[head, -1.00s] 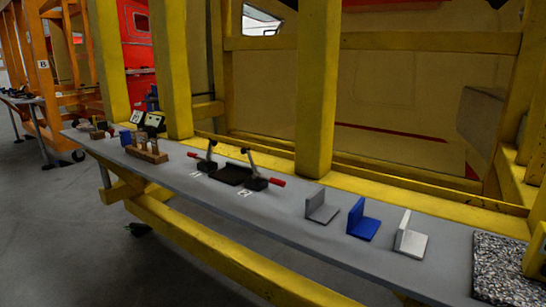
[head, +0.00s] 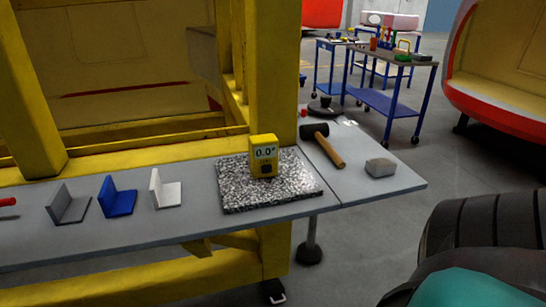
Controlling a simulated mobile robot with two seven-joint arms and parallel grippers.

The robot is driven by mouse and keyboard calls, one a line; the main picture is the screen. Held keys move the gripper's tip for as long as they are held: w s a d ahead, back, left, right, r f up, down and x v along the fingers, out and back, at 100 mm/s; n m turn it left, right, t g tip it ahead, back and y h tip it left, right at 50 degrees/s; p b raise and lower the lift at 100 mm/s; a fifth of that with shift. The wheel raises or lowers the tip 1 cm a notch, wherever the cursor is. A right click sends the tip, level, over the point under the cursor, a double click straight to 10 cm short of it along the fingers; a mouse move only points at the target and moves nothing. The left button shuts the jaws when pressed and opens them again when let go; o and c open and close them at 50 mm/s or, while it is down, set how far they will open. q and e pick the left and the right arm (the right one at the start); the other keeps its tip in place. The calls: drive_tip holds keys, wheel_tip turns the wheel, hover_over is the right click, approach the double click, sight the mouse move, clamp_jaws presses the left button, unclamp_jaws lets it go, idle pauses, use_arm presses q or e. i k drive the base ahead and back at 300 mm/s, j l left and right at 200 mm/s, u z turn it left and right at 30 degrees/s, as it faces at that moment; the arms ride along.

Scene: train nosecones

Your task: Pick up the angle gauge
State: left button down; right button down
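The angle gauge (head: 263,156) is a small yellow box with a display reading 0.0°. It stands upright on a speckled granite plate (head: 236,193) near the right end of the grey bench (head: 350,184). Neither of my grippers shows in the head view. A dark ribbed part and a teal part at the lower right look like my own body.
Left of the plate stand white (head: 166,189), blue (head: 117,197) and grey (head: 68,204) angle brackets. Right of it lie a mallet (head: 328,149) and a grey block (head: 380,167). Yellow frame posts (head: 272,80) rise behind the bench. Blue carts (head: 385,100) stand farther back.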

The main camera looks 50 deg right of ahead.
sight(263, 149)
drive_tip(key=z, duration=1.45)
drive_tip(key=j, duration=0.1)
